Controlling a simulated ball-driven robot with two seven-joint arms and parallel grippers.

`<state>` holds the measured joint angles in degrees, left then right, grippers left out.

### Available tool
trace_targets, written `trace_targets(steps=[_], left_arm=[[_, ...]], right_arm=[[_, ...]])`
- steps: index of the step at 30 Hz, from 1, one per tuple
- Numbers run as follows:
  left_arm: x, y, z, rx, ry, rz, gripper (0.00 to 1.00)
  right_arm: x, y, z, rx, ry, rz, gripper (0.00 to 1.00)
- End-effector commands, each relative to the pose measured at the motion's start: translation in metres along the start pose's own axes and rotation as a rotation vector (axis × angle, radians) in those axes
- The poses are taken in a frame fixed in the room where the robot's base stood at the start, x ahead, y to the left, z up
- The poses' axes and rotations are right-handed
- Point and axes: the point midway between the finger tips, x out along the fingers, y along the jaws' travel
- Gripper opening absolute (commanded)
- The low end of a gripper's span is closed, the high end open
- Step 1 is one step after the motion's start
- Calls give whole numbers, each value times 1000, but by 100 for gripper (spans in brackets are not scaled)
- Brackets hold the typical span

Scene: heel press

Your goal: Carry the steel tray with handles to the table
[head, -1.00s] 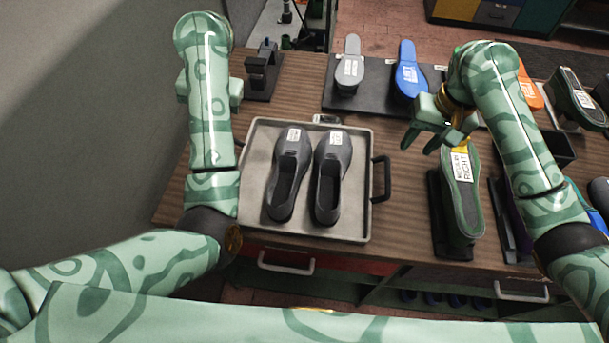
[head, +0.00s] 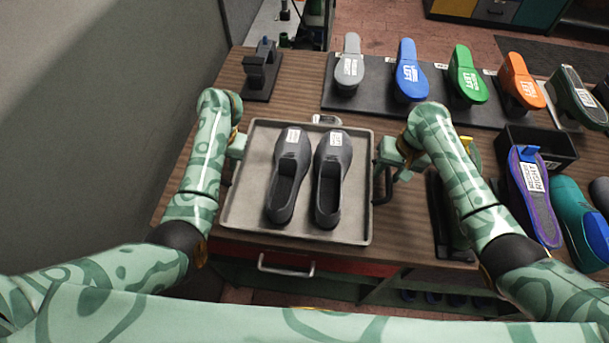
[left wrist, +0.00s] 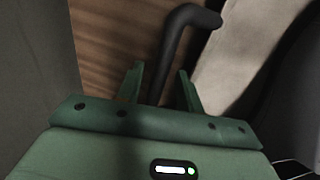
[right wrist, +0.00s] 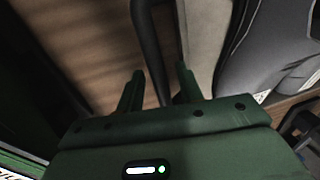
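The steel tray (head: 345,232) lies on the wooden bench and holds two dark grey shoes (head: 288,180) with white labels. Its right black handle (head: 380,185) shows in the head view; the left handle is mostly hidden there by my left arm. In the left wrist view the left handle (left wrist: 172,50) runs between the spread fingers of my left gripper (left wrist: 160,85). In the right wrist view the right handle (right wrist: 148,40) runs between the spread fingers of my right gripper (right wrist: 158,85). Both grippers are open around the handles, with gaps beside the bars.
A dark rack (head: 440,112) of coloured shoe forms stands behind the tray. A purple insole form (head: 530,195) and a teal shoe (head: 578,220) stand to the right. A black clamp-like device (head: 262,72) stands at the back left. The drawer handle (head: 286,268) projects from the bench front.

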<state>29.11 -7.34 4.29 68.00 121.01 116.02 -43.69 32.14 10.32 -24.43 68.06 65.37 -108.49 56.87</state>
Motion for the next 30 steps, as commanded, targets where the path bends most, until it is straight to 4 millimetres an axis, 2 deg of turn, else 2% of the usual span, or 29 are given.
trace_targets(steps=[6,7,9,11,23,30], left_arm=[[0,0,0,0,0,0,37],[0,0,0,0,0,0,34],[0,0,0,0,0,0,14],[0,0,0,0,0,0,0],[-4,1,1,0,-4,1,0],[-22,5,1,-1,-8,1,0]], right_arm=[[0,0,0,0,0,0,36],[0,0,0,0,0,0,34],[0,0,0,1,0,0,14],[0,0,0,1,0,0,0],[-4,-1,-1,1,3,-2,0],[-22,-4,-1,0,8,-2,0]])
